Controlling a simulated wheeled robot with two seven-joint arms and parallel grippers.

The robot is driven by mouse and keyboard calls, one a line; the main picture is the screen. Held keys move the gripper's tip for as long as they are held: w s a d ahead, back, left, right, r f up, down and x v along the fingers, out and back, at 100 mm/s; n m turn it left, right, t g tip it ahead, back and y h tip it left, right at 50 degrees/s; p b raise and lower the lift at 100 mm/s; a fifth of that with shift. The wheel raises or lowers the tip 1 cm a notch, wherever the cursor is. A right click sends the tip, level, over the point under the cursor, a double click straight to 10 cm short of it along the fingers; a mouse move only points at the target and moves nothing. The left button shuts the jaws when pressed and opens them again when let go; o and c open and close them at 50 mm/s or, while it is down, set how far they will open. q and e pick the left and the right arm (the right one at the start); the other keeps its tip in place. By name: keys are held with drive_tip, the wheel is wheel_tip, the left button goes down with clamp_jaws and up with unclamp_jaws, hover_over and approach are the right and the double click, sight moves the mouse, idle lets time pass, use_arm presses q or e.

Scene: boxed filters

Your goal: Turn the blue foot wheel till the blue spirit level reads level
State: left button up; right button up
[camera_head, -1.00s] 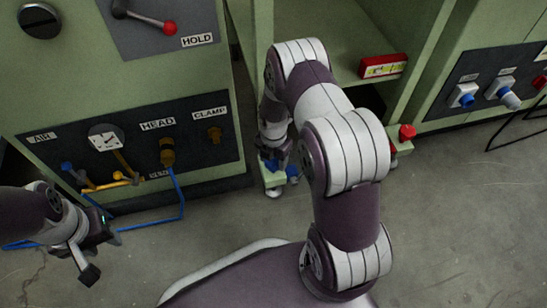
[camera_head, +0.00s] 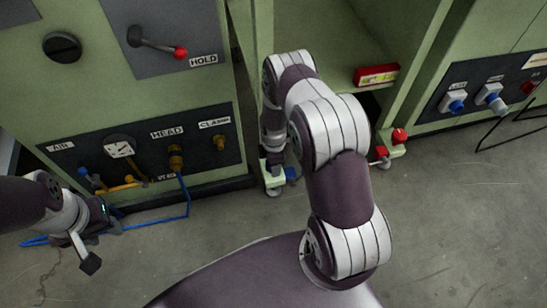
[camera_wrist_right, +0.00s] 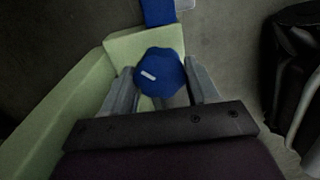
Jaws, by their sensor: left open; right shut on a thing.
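The blue foot wheel (camera_wrist_right: 160,72) sits between the two fingers of my right gripper (camera_wrist_right: 163,86), which is shut on it. A short pale mark shows on the wheel's top. The wheel is over a pale green foot bracket (camera_wrist_right: 120,42). A blue block with a pale end, apparently the blue spirit level (camera_wrist_right: 158,12), is cut off at the top of the right wrist view. Its reading cannot be made out. In the head view a small blue part (camera_head: 291,173) shows beside my right gripper (camera_head: 273,160); the wheel is hidden there. My left gripper (camera_head: 101,246) is open and empty.
A red wheel (camera_head: 400,136) and a red block (camera_head: 382,153) are on another foot to the right. A panel with gauge and blue hose (camera_head: 187,200) stands near my left gripper. A red box (camera_head: 376,75) lies on the shelf. Floor in front is clear.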

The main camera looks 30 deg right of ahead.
drive_tip(key=m+p, duration=0.2)
drive_tip(key=m, duration=0.3)
drive_tip(key=shift+r, duration=0.1)
drive_tip(key=m+p, duration=0.2)
drive_tip(key=m, duration=0.3)
drive_tip(key=shift+m, duration=0.3)
idle(0.3)
drive_tip(key=o, duration=1)
drive_tip(key=shift+o, duration=0.2)
wheel_tip(320, 180, up, 12)
drive_tip(key=p, duration=0.6)
drive_tip(key=shift+r, duration=0.25)
drive_tip(key=shift+s, duration=0.1)
